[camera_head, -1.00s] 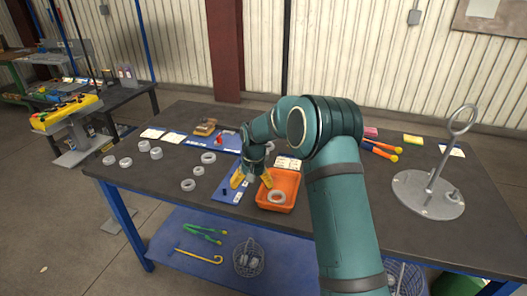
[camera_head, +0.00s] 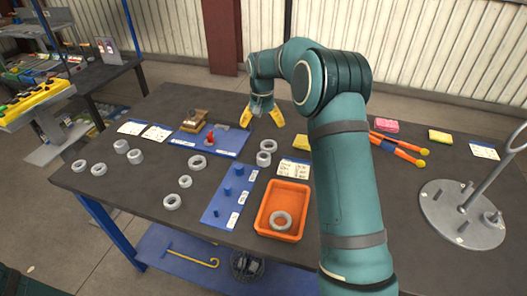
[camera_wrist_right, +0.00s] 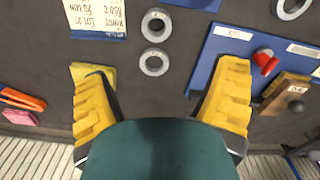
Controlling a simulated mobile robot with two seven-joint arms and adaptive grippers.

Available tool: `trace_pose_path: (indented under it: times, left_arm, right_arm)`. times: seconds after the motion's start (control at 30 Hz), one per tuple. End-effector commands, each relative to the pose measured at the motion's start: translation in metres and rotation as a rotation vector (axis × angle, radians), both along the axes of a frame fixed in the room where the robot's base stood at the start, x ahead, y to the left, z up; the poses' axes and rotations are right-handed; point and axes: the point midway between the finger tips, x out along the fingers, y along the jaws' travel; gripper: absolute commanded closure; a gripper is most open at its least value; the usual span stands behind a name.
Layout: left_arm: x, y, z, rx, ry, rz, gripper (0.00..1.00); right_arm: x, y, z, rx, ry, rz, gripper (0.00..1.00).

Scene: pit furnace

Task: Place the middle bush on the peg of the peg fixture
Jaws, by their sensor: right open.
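Several grey ring-shaped bushes lie on the dark table. Two, a bush (camera_head: 268,146) and a bush (camera_head: 263,158), sit close together near the middle and also show in the wrist view (camera_wrist_right: 156,22) (camera_wrist_right: 154,62). I cannot tell which is the middle one. A blue plate (camera_head: 212,222) with short blue pegs (camera_head: 226,190) and white labels lies left of the tray; it may be the peg fixture. My right gripper (camera_head: 262,118) is open and empty, behind the two close bushes. My left gripper is not in view.
A blue board (camera_head: 230,143) carries a red-handled part (camera_head: 210,137) and a brown block (camera_head: 195,121), left of my right gripper. Orange-handled tools (camera_head: 398,149) and a round stand (camera_head: 455,222) are at right. More bushes (camera_head: 134,156) lie at left.

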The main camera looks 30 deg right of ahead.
Motion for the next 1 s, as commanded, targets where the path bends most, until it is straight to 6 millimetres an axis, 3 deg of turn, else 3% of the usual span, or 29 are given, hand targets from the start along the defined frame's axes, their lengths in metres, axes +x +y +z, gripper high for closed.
trace_pose_path:
  times: [0.43, 0.77, 1.0]
  left_arm:
    - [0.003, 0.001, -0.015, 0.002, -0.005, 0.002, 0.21]
    - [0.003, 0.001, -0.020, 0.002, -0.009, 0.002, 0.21]
    - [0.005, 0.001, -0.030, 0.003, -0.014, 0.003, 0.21]
  right_arm:
    - [-0.001, 0.000, -0.071, 0.000, 0.004, -0.001, 0.13]
    - [-0.001, -0.001, -0.091, 0.001, 0.001, -0.002, 0.13]
    - [-0.005, -0.003, -0.125, 0.001, 0.004, -0.001, 0.13]
